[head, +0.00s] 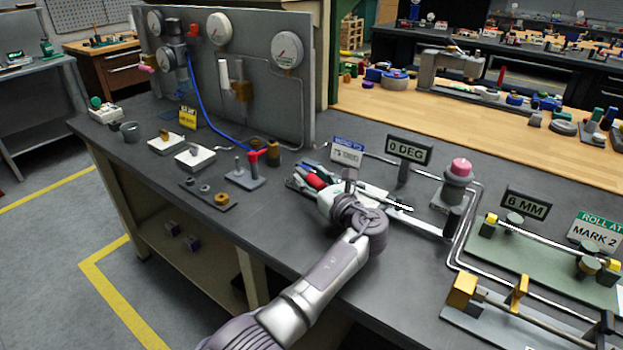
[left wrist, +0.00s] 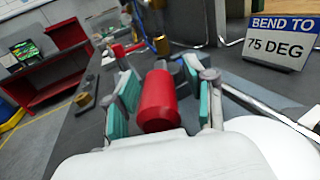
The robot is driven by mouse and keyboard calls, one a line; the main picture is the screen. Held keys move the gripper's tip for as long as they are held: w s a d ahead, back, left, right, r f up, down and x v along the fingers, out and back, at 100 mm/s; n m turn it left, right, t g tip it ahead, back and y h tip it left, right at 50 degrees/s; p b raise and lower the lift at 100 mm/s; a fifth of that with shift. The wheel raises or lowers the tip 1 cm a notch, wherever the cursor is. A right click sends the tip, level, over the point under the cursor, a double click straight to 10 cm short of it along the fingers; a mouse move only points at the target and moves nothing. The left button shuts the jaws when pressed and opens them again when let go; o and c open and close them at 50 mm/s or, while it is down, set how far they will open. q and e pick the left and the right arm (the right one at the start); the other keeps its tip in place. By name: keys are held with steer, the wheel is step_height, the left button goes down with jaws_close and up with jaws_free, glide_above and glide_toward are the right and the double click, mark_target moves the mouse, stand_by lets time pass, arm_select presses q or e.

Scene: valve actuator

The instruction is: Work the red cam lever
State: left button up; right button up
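A small red lever (head: 257,155) sits on a post on a grey base plate (head: 245,178), left of my left gripper. What looks like the same lever (left wrist: 127,50) shows beyond the fingers in the left wrist view. My left gripper (head: 309,180) is open, low over the bench. A red cylindrical grip (left wrist: 158,102) lies between its teal-padded fingers, with gaps visible beside it; it also shows in the head view (head: 316,181). What this grip is attached to is hidden. My right gripper is not in view.
A "BEND TO 75 DEG" sign (left wrist: 284,40) and a "0 DEG" display (head: 408,150) stand behind my left gripper. A pink-topped post (head: 459,172) stands to the right. A gauge panel (head: 240,70) rises behind. Small blocks and trays sit left.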

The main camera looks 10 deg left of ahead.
mark_target(312, 175)
arm_select(q)
step_height(312, 175, up, 10)
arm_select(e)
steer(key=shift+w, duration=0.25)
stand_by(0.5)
